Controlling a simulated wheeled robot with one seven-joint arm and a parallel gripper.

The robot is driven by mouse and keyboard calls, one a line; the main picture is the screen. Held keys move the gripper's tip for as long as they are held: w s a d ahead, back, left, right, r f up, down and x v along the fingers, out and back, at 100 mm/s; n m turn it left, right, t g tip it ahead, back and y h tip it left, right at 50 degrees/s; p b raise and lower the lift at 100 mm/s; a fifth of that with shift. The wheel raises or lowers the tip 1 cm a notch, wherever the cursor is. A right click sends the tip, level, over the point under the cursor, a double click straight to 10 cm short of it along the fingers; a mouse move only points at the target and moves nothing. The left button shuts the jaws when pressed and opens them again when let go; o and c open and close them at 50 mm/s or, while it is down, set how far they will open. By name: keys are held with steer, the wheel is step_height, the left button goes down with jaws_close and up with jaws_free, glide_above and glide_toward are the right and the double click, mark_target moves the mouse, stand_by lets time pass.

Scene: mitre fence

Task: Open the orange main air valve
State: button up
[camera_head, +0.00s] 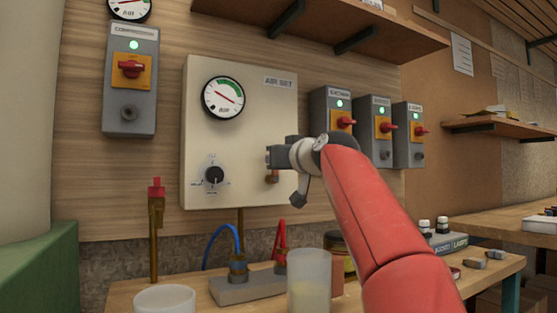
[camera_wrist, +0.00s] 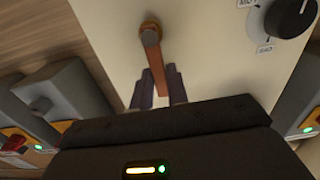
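The orange valve is a small handle low on the right of the cream air panel (camera_head: 197,135). In the head view only a bit of its orange part (camera_head: 273,177) shows beside my gripper (camera_head: 272,157). In the wrist view the orange handle (camera_wrist: 155,60) runs from a round brown pivot (camera_wrist: 149,33) down between my two dark fingers (camera_wrist: 159,90). The fingers lie close against both sides of the handle's free end, and my gripper looks shut on it. The fingertip contact is partly hidden in the head view.
The panel carries a gauge (camera_head: 223,97) and a black knob (camera_head: 214,176). Grey switch boxes with red knobs stand left (camera_head: 131,80) and right (camera_head: 333,112). Below are a red-topped pipe valve (camera_head: 156,188), a hose manifold (camera_head: 245,287) and a cup (camera_head: 309,280).

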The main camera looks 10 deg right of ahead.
steer(key=o, duration=0.4)
steer(key=b+v, duration=0.2)
steer(key=v, duration=0.5)
steer(key=shift+s+b, duration=0.35)
steer(key=shift+d, duration=0.1)
